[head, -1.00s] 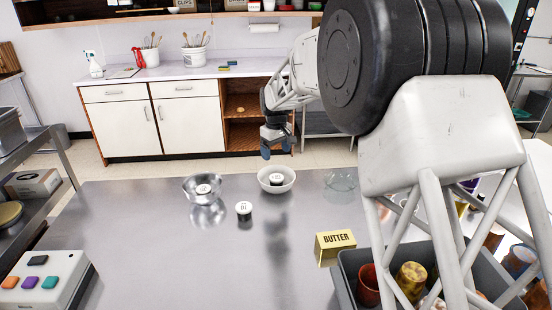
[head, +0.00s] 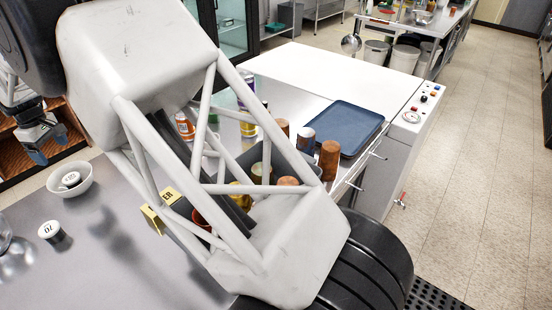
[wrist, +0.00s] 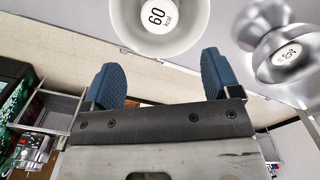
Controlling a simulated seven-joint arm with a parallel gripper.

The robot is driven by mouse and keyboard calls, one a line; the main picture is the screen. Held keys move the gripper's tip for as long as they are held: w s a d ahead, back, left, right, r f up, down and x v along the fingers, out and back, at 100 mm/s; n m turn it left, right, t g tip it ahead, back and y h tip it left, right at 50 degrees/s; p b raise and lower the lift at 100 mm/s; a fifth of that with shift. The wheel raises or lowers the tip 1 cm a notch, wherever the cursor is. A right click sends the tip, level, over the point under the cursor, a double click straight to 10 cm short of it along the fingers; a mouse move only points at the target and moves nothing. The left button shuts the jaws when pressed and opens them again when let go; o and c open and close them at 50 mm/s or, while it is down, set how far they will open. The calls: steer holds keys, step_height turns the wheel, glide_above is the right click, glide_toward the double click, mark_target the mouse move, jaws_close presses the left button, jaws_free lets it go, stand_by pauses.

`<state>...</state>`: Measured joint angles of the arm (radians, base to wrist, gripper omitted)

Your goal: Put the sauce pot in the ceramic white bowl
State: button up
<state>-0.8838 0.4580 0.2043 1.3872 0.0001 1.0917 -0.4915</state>
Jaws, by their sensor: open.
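The white bowl (head: 84,188) stands on the metal counter. A small pot with a white lid (head: 71,179) sits inside it; in the wrist view this lid (wrist: 157,16) reads "60 kcal". A second dark pot with a numbered white lid (head: 50,231) stands apart on the counter in front of the bowl. A shiny metal bowl (head: 5,236) is cut off at the left edge; in the wrist view a white-lidded pot (wrist: 290,54) is inside it. My gripper (head: 38,156) is open and empty, above the counter near the white bowl, touching nothing visible.
A yellow butter box (head: 156,219) and a dark bin holding cups stand to the right, partly hidden by my arm. A blue tray (head: 341,128) lies farther right beside brown cups (head: 329,160). The counter around the dark pot is clear.

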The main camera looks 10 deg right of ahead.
steer(key=w+d+r+m, duration=0.2)
steer(key=d+r, duration=0.3)
steer(key=d, duration=0.7)
steer(key=w+d+r+m, duration=0.15)
steer(key=d+r, duration=0.35)
steer(key=d, duration=0.7)
steer(key=s+d+r+m+t, duration=0.1)
steer(key=s+d+r+m, duration=0.15)
steer(key=d, duration=0.85)
steer(key=s+d+r+m, duration=0.1)
steer(key=s+d+r, duration=0.2)
steer(key=d, duration=0.7)
steer(key=s+d+m+t, duration=0.1)
steer(key=s+d+m, duration=0.1)
steer(key=s+d, duration=0.55)
steer(key=s+d+m, duration=0.3)
steer(key=s+d, duration=0.2)
steer(key=d, duration=0.6)
steer(key=s+d+f+m, duration=0.2)
steer(key=s+d, duration=0.4)
steer(key=s, duration=0.3)
steer(key=s+d+f+m, duration=0.2)
steer(key=s+d+f, duration=0.1)
steer(key=s+d, duration=0.3)
steer(key=s, duration=0.2)
steer(key=shift+s+f+t, duration=0.3)
steer(key=shift+s+f, duration=0.05)
steer(key=shift+f, duration=0.05)
